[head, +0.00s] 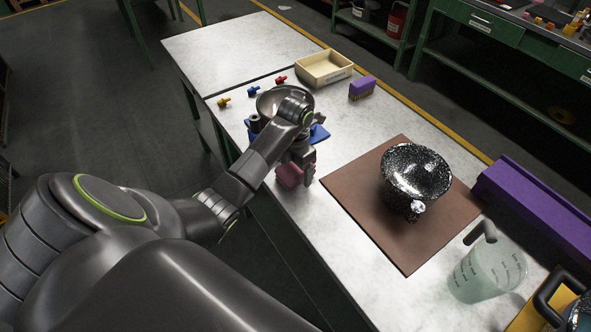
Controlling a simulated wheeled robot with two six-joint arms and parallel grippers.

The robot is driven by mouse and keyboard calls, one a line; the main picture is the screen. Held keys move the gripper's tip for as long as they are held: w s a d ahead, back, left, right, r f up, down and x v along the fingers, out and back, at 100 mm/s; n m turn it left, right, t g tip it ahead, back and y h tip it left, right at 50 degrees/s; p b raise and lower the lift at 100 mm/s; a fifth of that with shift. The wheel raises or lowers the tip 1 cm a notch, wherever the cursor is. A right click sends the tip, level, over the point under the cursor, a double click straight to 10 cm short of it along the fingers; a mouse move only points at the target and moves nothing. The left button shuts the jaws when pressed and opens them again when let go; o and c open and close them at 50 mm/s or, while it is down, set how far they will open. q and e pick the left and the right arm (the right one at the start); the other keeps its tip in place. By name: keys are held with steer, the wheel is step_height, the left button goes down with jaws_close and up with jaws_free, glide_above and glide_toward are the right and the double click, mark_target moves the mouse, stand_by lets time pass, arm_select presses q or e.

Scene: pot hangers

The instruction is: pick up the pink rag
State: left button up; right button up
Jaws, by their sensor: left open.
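The pink rag (288,177) lies crumpled on the near edge of the white table, below my left gripper. My left gripper (304,169) points down at the rag, with its fingers open and very close to the rag. Whether the fingers touch the rag is hard to tell, as the wrist and fingers hide part of it. My right gripper is not in view.
A blue item (319,133) and a metal bowl (271,101) sit partly behind my left wrist.

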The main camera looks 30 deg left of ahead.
mark_target(295, 166)
arm_select(q)
steer(key=shift+c, duration=0.2)
steer(key=c, duration=1)
steer(key=shift+c, duration=0.2)
step_height(295, 166, up, 6)
steer(key=shift+w+f, duration=0.1)
steer(key=shift+f, duration=0.1)
step_height(295, 166, up, 2)
steer(key=p, duration=0.2)
steer(key=shift+r+p, duration=0.2)
steer(key=shift+p, duration=0.15)
steer(key=shift+r+p, duration=1)
steer(key=shift+o, duration=1.4)
steer(key=c, duration=0.4)
